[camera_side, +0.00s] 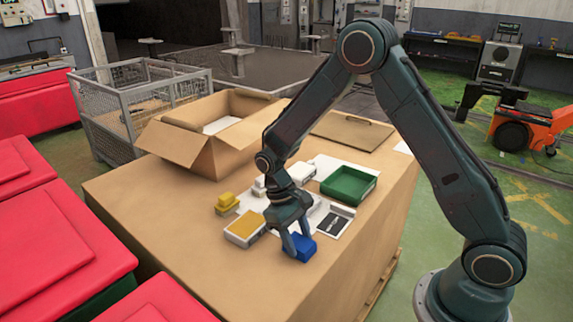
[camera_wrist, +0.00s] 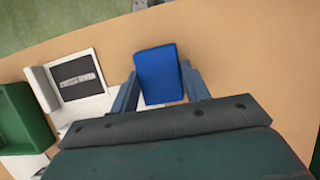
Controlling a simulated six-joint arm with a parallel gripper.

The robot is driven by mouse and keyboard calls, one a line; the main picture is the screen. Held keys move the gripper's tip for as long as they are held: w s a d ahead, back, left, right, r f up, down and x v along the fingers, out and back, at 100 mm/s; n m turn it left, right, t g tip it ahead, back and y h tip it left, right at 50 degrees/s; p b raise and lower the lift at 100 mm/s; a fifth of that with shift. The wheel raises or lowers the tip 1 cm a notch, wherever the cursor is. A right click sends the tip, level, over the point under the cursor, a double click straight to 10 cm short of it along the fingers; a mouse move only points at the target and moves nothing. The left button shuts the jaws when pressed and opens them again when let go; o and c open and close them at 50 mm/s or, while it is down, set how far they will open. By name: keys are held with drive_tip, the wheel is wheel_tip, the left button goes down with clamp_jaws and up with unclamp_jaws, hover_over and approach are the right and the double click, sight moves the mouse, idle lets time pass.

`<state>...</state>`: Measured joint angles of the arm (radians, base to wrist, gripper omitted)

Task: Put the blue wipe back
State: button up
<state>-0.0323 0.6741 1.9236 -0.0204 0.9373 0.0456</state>
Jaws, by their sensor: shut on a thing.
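The blue wipe (camera_side: 299,247) is a small blue block near the front of the cardboard-coloured table top. It also shows in the wrist view (camera_wrist: 160,74), between the two fingers. My gripper (camera_side: 296,240) points down and is shut on the blue wipe; it also shows in the wrist view (camera_wrist: 163,88). I cannot tell whether the wipe touches the table. A white tray with a dark label panel (camera_side: 334,221) lies just right of the gripper, and it shows in the wrist view (camera_wrist: 76,78).
A white tray with a yellow pad (camera_side: 245,229) and a yellow block (camera_side: 227,203) stand left of the gripper. A green tray (camera_side: 349,185) is behind right. An open cardboard box (camera_side: 201,152) stands at the back left. The table's front corner is clear.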

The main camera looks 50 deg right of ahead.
drive_tip(key=o, duration=0.9)
drive_tip(key=shift+o, duration=0.2)
drive_tip(key=shift+r, duration=0.1)
drive_tip(key=v, duration=1.2)
drive_tip(key=shift+r, duration=0.1)
drive_tip(key=s+r+t, duration=0.5)
drive_tip(key=s+r, duration=0.6)
drive_tip(key=r, duration=0.2)
drive_tip(key=s+d+t, duration=0.1)
drive_tip(key=s+t, duration=0.4)
drive_tip(key=s, duration=0.7)
drive_tip(key=shift+d+r, duration=0.25)
drive_tip(key=shift+r, duration=0.25)
